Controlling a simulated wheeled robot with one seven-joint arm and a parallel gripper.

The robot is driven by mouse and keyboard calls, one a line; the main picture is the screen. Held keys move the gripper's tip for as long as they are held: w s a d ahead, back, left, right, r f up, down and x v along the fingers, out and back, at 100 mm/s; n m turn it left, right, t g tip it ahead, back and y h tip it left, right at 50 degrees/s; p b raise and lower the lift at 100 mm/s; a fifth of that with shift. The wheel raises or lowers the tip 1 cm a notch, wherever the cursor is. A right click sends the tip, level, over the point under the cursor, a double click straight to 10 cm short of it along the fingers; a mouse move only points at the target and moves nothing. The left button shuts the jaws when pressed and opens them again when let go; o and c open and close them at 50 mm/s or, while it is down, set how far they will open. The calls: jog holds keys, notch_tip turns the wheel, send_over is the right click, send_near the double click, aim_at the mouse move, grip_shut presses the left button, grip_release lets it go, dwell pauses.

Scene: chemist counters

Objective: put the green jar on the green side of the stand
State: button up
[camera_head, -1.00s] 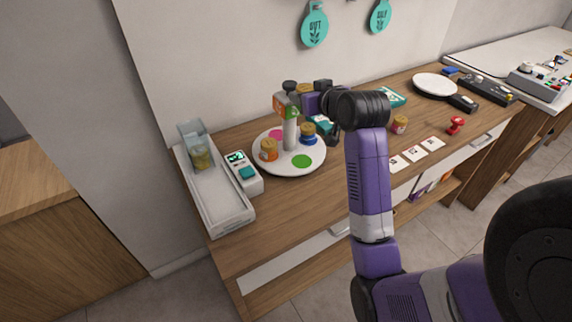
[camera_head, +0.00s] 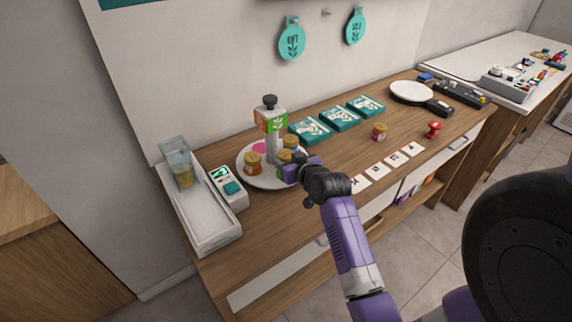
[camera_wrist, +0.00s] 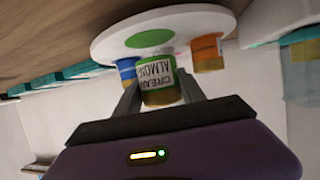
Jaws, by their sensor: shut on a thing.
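The stand is a white round plate (camera_head: 247,176) with a central post; its sign (camera_head: 271,121) shows orange and green faces. My gripper (camera_head: 291,160) is low at the plate's front right, shut on the green jar (camera_head: 284,155), which has a gold lid. In the wrist view, the picture is upside down and the jar (camera_wrist: 158,78) shows a white label reading "CREAM ALMOND" between the fingers (camera_wrist: 160,92). The green spot (camera_wrist: 150,38) lies on the plate right by the jar's base. I cannot tell whether the jar touches the plate.
An orange jar (camera_head: 252,164) and a blue jar (camera_head: 291,143) stand on the plate, close to either side of the held jar. A white tray (camera_head: 208,215) and a small device (camera_head: 229,187) are at left. Teal boxes (camera_head: 309,130) lie behind right.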

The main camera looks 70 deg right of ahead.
jog(key=shift+f, duration=1.15)
jog(key=shift+f, duration=0.2)
jog(key=o, duration=1.4)
